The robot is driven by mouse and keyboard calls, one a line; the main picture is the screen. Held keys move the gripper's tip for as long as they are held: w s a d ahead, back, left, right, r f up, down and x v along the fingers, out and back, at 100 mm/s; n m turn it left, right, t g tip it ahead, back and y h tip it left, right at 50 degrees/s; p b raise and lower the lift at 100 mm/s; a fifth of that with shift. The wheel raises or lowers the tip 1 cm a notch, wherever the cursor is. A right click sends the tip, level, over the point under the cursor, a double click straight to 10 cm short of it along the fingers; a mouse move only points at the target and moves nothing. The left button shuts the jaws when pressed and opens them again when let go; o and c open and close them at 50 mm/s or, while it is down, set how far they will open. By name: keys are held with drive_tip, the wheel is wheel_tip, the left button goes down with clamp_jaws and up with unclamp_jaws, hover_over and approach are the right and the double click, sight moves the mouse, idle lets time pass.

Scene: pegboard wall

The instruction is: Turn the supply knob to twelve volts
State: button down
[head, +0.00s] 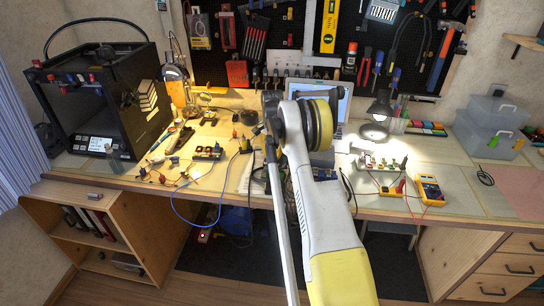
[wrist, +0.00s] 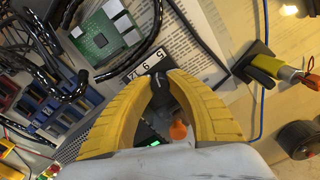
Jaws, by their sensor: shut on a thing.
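In the wrist view, my gripper (wrist: 160,80) has its two yellow fingers closed around a dark knob (wrist: 158,98), the supply knob. A dark scale plate (wrist: 155,62) with the white numbers 5, 9 and 12 shows just beyond the fingertips. The fingers cover much of the knob, and I cannot tell which number it points to. An orange part (wrist: 178,130) and a small green light (wrist: 152,143) show between the fingers. In the head view, my own arm hides the gripper and the knob.
In the wrist view, a green circuit board (wrist: 103,38) and black cables lie at upper left, and a yellow-handled tool (wrist: 268,66) at right. In the head view, a 3D printer (head: 98,105) stands left on the workbench (head: 470,205), and a yellow multimeter (head: 430,189) lies right.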

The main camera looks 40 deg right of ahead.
sight(272, 155)
drive_tip(key=n+p, duration=0.1)
drive_tip(key=n, duration=1)
idle(0.3)
drive_tip(key=shift+n, duration=0.3)
drive_tip(key=c, duration=1.5)
unclamp_jaws()
wheel_tip(272, 155, up, 12)
